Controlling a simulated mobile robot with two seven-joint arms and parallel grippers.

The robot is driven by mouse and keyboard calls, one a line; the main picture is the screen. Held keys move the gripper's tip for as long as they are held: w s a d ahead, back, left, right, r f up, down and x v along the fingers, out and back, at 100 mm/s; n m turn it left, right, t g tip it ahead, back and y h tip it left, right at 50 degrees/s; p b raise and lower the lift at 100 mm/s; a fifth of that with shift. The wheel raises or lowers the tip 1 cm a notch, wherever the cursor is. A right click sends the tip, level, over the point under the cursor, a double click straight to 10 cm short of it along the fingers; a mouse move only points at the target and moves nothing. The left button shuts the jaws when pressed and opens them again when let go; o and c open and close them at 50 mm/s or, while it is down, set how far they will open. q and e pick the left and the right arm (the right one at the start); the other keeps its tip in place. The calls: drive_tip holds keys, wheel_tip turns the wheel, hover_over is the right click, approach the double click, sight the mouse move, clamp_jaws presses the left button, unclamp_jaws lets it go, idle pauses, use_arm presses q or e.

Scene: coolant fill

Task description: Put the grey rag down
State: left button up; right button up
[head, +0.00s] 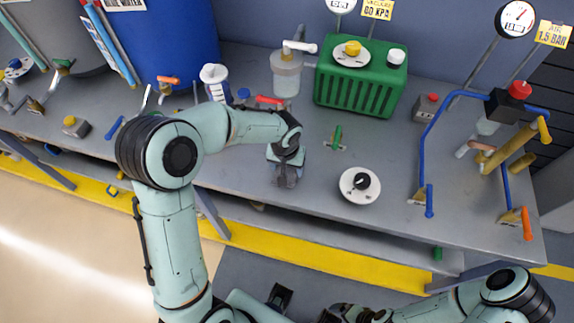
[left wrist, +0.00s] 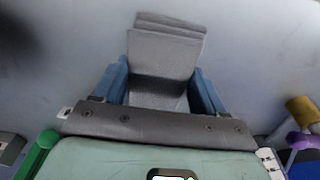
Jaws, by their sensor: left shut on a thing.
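My left gripper (head: 287,160) points down over the grey bench (head: 235,180), near the bench's middle. Its two blue fingers show in the left wrist view (left wrist: 160,88) and are shut on the grey rag (left wrist: 168,45). The rag is a folded, flat grey cloth that reaches out beyond the fingertips. In the head view the rag (head: 287,181) is a small grey patch under the gripper. I cannot tell whether its lower edge touches the bench. My right forearm comes in at the bottom right; its fingers are not visible.
A green-handled valve (head: 337,138) and a white dial with a black knob (head: 360,185) are right of the gripper. A green ribbed tank (head: 350,95) and a clear jar (head: 286,75) stand behind. Blue pipework (head: 429,150) rises at the right. Bare bench lies left of the gripper.

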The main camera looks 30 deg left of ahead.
use_arm(q)
drive_tip(key=shift+f, duration=0.2)
drive_tip(key=o, duration=1)
drive_tip(key=shift+r, duration=0.1)
drive_tip(key=shift+o, duration=0.2)
drive_tip(key=shift+r, duration=0.4)
wheel_tip(320, 180, up, 11)
drive_tip(key=s, duration=0.1)
drive_tip(key=shift+s+d+r+p, duration=0.15)
drive_tip(key=shift+s+r+p, duration=0.05)
drive_tip(key=shift+p, duration=0.2)
